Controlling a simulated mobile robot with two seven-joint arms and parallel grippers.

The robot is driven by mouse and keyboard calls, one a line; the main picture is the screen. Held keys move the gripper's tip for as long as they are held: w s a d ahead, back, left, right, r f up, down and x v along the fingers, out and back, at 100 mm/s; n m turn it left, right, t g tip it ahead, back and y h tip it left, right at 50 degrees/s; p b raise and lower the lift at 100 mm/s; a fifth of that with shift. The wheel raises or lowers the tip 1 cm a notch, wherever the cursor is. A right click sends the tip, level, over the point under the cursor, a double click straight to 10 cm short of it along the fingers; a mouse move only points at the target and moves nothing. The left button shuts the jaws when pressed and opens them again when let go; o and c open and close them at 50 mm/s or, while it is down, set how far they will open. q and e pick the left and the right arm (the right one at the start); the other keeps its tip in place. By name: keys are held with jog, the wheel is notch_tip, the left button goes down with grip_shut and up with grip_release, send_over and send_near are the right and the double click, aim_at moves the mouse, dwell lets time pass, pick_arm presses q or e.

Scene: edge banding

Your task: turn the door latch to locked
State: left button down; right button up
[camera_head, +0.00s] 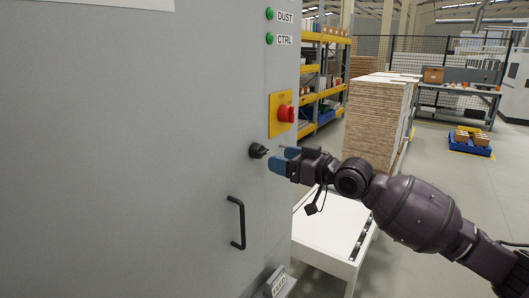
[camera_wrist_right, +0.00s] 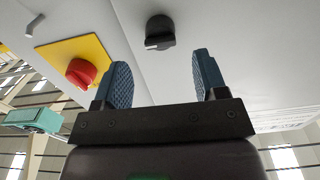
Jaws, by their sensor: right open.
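The door latch is a black rotary knob (camera_head: 258,151) on the grey cabinet front, below the red button. In the right wrist view the knob (camera_wrist_right: 160,32) shows ahead of the fingertips, with a small pale mark on its lower edge. My right gripper (camera_head: 280,160) has blue finger pads and is just right of the knob in the head view. In the right wrist view my right gripper (camera_wrist_right: 164,75) is open and empty, its two fingers apart and not around the knob. My left gripper is not in view.
A white roller table (camera_head: 330,230) and stacked boards (camera_head: 378,120) stand to the right. Open floor lies beyond.

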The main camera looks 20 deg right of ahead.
aim_at(264, 150)
jog(key=shift+p+x, duration=0.3)
jog(key=shift+x, duration=2.8)
jog(key=shift+c, duration=0.3)
jog(key=c, duration=0.9)
jog(key=shift+o, duration=0.2)
